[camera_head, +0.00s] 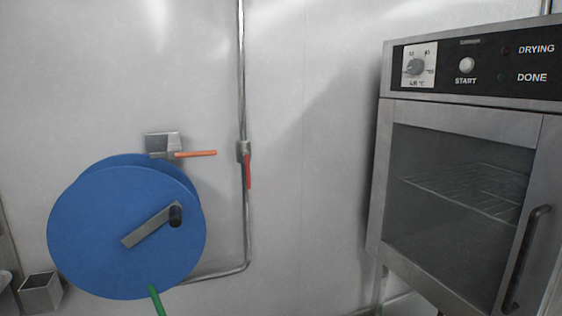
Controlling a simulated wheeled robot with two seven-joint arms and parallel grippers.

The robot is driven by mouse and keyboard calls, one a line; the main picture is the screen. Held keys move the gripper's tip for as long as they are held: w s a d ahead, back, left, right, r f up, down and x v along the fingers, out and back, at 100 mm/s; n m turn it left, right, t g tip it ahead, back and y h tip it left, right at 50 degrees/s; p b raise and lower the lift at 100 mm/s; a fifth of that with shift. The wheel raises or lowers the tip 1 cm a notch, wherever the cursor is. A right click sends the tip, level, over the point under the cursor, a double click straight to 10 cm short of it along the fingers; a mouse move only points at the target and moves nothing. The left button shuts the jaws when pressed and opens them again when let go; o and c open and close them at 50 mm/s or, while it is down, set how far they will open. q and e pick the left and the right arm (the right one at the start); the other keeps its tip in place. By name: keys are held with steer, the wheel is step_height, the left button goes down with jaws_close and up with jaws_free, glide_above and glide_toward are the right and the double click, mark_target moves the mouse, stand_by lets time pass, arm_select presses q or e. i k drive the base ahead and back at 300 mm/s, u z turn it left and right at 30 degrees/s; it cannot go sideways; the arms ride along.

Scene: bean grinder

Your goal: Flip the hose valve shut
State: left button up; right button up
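The hose valve (243,152) is a small metal body on a vertical pipe, right of the hose reel. Its red lever (248,171) points down, roughly in line with the pipe. The blue hose reel (95,232) is mounted on the wall at left, with a grey crank and dark knob on its face. A green hose (156,300) hangs from the reel's bottom. An orange handle (196,153) sticks out to the right above the reel, by a grey bracket. Neither of my grippers shows in the head view.
A steel drying cabinet (460,190) with a glass door and dark handle (526,258) stands at right. The pipe (246,220) bends left behind the reel. A small metal bin (40,292) is at lower left. Bare wall lies between valve and cabinet.

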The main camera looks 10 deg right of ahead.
mark_target(247, 153)
steer(key=z, duration=0.05)
steer(key=i, duration=0.3)
steer(key=k, duration=0.65)
steer(key=z, duration=0.85)
steer(key=i, duration=1.2)
steer(key=u, duration=0.25)
